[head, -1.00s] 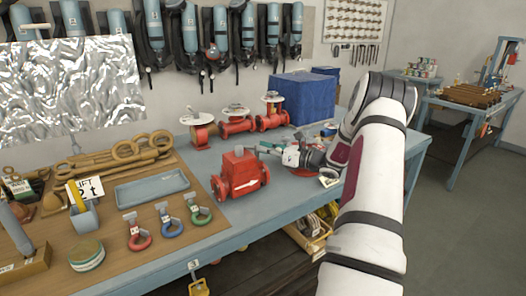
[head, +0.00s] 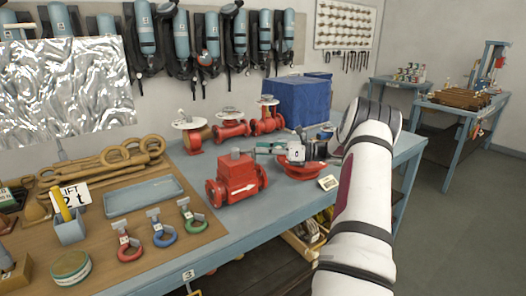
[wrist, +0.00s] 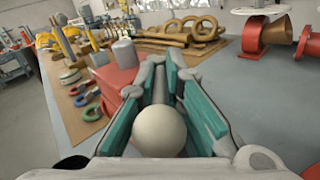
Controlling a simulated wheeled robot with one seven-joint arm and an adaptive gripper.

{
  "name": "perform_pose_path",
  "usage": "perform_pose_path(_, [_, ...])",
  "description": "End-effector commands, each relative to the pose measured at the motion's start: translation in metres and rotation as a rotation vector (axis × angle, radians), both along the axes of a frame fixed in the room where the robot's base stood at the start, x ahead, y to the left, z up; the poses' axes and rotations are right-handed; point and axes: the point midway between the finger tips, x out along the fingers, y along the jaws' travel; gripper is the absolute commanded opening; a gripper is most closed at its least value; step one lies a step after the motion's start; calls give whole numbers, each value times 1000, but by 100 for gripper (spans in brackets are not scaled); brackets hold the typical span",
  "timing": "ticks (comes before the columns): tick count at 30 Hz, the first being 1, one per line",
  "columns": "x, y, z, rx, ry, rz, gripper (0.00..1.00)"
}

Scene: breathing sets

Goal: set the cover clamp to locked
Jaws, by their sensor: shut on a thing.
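My gripper (head: 258,149) reaches left over the bench, just behind and to the right of the top of a red flanged valve body (head: 236,180). In the wrist view its teal-padded fingers (wrist: 165,105) are around a pale ball knob (wrist: 159,131), and I am shut on it. The red valve body (wrist: 113,88) shows just beyond the left finger. A red round housing (head: 293,168) sits on the bench under my wrist, partly hidden by it. I cannot make out the cover clamp's lever or whether it is locked; my gripper and wrist hide that area.
Several red valves stand at the back of the bench, with a blue box (head: 303,103) behind my arm. A small tag (head: 328,183) lies near the front edge. A blue tray (head: 143,194) and ring shackles are on the left board. Bare bench (head: 225,228) lies in front of the valve body.

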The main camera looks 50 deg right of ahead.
Motion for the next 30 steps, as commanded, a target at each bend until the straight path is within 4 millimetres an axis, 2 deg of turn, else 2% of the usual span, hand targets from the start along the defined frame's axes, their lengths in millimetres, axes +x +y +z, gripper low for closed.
perform_pose_path(4, [0, -2, 0, -2, -1, -7, 0])
perform_pose_path(5, [0, -2, 0, -2, -1, -7, 13])
perform_pose_path(6, [0, -2, 0, -2, -1, -7, 22])
perform_pose_path(7, [0, -2, 0, -2, -1, -7, 29])
perform_pose_path(8, [0, -2, 0, -2, -1, -6, 31])
perform_pose_path(20, [-5, -5, 0, -2, -1, -4, 31])
perform_pose_path(23, [-17, -13, 0, -3, -1, -7, 31])
perform_pose_path(30, [-57, -41, 0, -2, -1, -7, 31])
